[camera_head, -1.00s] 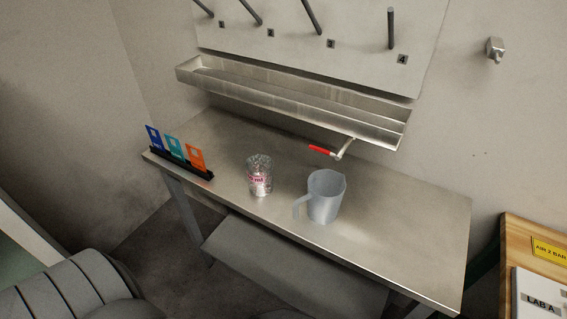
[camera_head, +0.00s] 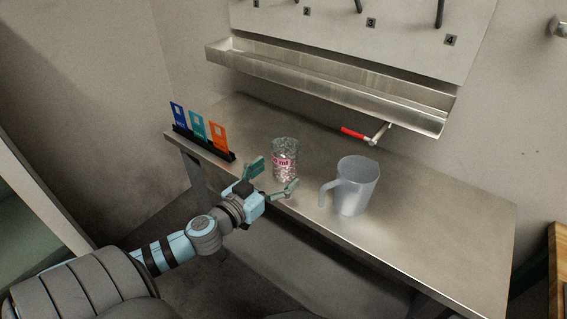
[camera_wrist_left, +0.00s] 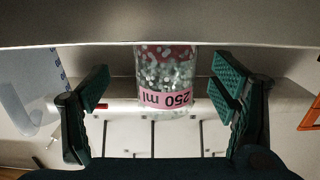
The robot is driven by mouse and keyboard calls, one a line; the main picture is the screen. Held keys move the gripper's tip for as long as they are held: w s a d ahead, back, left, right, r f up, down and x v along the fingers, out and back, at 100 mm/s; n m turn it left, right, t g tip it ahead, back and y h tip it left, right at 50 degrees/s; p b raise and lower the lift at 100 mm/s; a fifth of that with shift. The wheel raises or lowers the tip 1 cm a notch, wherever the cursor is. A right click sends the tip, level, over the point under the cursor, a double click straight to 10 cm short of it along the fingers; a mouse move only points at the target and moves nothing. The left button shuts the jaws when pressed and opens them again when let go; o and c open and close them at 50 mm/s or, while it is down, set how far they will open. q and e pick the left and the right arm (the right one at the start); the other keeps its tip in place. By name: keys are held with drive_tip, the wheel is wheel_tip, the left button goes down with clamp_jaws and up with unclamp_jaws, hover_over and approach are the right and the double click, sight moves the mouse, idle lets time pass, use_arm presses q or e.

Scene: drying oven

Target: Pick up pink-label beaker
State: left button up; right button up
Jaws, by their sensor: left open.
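The pink-label beaker (camera_head: 284,153) is clear glass with a pink band and stands upright near the front edge of the steel table. In the left wrist view the beaker (camera_wrist_left: 166,75) shows upside down, its label reading "250 ml", between the two fingers but beyond their tips. My left gripper (camera_head: 271,178) is open and empty, just in front of the beaker at the table's front edge. The green finger pads show in the left wrist view (camera_wrist_left: 160,85) on either side of the beaker. My right gripper is not in view.
A grey jug (camera_head: 356,187) with its handle to the left stands right of the beaker. A rack of coloured cards (camera_head: 203,141) is to the left. The table's right part is clear.

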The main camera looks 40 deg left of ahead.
sight(278, 167)
use_arm(q)
drive_tip(key=w+p, duration=0.2)
drive_tip(key=w, duration=0.1)
drive_tip(key=w+p, duration=0.1)
drive_tip(key=w, duration=0.1)
drive_tip(key=shift+w+a+r, duration=0.1)
drive_tip(key=shift+a+r, duration=0.15)
drive_tip(key=shift+a, duration=0.15)
drive_tip(key=shift+w+f, duration=0.15)
drive_tip(key=shift+f, duration=0.1)
drive_tip(key=shift+c, duration=0.5)
drive_tip(key=c, duration=1.3)
